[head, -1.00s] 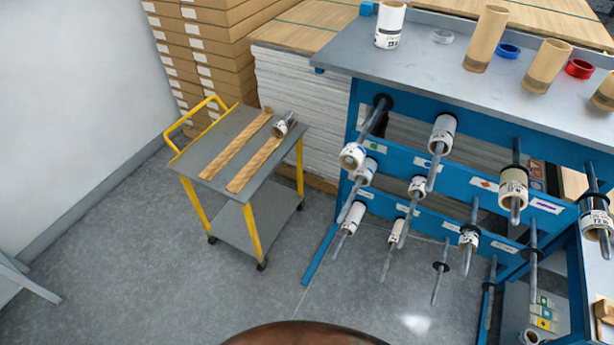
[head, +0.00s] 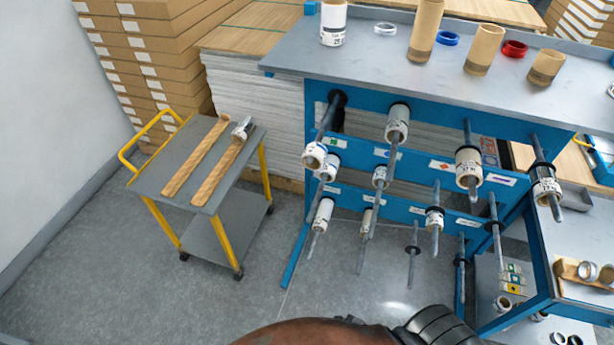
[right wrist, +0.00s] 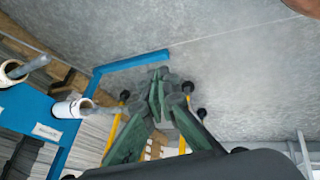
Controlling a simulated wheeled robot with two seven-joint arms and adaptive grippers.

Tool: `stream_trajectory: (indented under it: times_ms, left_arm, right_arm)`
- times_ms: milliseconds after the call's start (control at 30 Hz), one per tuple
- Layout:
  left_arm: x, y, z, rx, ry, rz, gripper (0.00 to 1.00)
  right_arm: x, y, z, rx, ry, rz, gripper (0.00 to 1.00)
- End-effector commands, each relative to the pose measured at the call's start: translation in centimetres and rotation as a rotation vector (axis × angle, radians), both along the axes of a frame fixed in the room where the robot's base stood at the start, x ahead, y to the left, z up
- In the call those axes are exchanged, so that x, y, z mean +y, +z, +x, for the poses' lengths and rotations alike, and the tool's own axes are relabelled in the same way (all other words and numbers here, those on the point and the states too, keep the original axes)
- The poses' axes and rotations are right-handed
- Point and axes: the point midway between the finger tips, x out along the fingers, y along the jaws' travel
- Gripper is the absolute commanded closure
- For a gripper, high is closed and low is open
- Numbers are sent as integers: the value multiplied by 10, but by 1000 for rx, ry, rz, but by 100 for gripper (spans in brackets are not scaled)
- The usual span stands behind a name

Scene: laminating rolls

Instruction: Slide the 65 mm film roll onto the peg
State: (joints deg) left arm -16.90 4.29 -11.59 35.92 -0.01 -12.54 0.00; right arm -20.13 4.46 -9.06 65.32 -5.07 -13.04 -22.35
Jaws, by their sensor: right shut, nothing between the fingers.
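Several film rolls sit on pegs of the blue rack (head: 292,95). One white roll with a dark end (head: 242,128) lies on the grey cart (head: 150,178), at the end of the wooden strips. A white roll (head: 333,22) stands on the rack's top. The print is too small to tell which roll is the 65 mm one. One bare peg (head: 413,268) with a black collar is low on the rack. My right gripper (right wrist: 160,88) is shut and empty in the right wrist view, above the floor, apart from any roll. My left gripper is out of view.
Brown tubes (head: 426,30), a blue ring (head: 447,39) and a red ring (head: 514,48) are on the rack top. Stacked boxes (head: 150,70) stand behind the cart. A side table (head: 580,300) stands right. The floor between cart and rack is clear.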

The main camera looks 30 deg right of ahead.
Motion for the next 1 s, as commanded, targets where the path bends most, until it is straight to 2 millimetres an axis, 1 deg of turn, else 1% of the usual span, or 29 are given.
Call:
stream_trajectory:
  times_ms: [33,67,100,167,200,267,300,333,367,400,467,500,600,700,767,867,1000]
  left_arm:
    - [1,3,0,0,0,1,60]
    - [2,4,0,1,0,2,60]
    - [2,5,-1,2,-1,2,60]
    - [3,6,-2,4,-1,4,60]
    - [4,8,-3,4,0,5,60]
    - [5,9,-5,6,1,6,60]
    - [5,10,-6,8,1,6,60]
    - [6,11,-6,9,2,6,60]
    - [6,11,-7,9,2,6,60]
    - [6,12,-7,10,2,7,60]
    - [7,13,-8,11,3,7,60]
    - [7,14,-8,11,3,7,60]
    - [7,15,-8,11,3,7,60]
    - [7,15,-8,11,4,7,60]
    - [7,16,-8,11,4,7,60]
    - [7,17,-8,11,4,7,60]
    - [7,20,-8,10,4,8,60]
  right_arm:
    - [-2,42,40,-94,61,-46,100]
    - [-2,67,62,-148,101,-80,100]
    - [-4,103,90,-220,152,-130,100]
    - [-7,160,126,-325,220,-214,100]
    - [-9,200,146,-393,260,-275,100]
    - [-12,264,171,-493,316,-373,100]
    - [-14,306,183,-554,347,-441,100]
    - [-16,337,190,-596,368,-493,100]
    - [-17,366,195,-636,385,-543,100]
    - [-19,404,200,-685,404,-610,100]
    - [-22,455,203,-746,425,-702,100]
    - [-23,485,203,-781,435,-756,100]
    - [-24,539,199,-839,450,-864,100]
    - [-25,570,195,-871,456,-924,100]
    - [-25,579,196,-879,458,-942,100]
    - [-26,583,204,-885,458,-951,100]
    - [-27,584,226,-887,457,-948,100]
